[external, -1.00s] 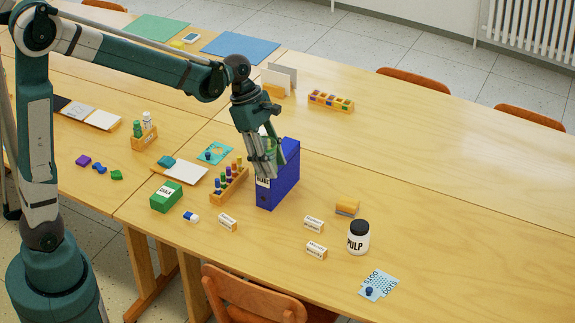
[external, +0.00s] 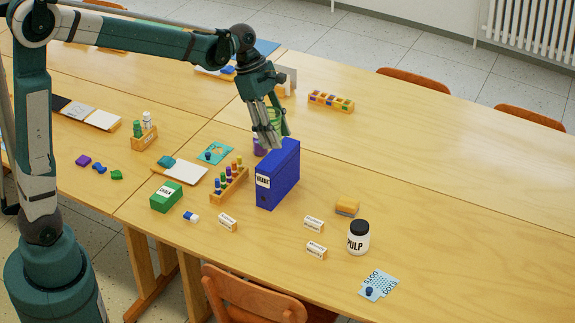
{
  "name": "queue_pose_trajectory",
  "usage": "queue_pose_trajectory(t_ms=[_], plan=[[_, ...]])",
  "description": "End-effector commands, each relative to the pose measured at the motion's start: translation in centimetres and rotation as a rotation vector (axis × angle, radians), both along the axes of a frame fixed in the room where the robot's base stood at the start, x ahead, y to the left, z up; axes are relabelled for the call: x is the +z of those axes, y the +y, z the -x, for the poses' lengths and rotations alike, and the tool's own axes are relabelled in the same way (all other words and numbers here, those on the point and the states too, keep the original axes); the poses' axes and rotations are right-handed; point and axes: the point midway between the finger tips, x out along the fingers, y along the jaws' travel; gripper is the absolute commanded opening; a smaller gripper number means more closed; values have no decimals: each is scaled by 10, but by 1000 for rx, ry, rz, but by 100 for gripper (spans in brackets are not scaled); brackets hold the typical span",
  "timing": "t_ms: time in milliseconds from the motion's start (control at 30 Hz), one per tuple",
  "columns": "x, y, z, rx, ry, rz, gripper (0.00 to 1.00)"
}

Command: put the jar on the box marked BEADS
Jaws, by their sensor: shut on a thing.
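A tall blue box (external: 282,182) stands upright on the table near the middle, with a white label on its narrow front face, too small to read surely. My gripper (external: 268,140) is above and just behind the box's upper left edge, pointing down. A smaller green box (external: 166,197) with a white label sits to the left.
A white PULP jar (external: 358,238) with a black lid stands at right. A rack of coloured pegs (external: 229,184) is close to the blue box's left. Small labelled blocks (external: 314,224) and a sponge (external: 347,208) lie in front.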

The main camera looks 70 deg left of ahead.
Motion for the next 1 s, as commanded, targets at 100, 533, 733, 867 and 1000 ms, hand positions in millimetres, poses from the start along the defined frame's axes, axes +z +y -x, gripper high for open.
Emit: queue_pose_trajectory(t_ms=[100, 533, 733, 867, 1000], plan=[[5, 16, -9, 9, 1, 2, 25], [6, 89, -46, 37, 10, 13, 25], [2, 124, -59, 50, 13, 18, 25], [-5, 142, -64, 56, 15, 21, 25], [-37, 139, -64, 54, 14, 21, 25]])
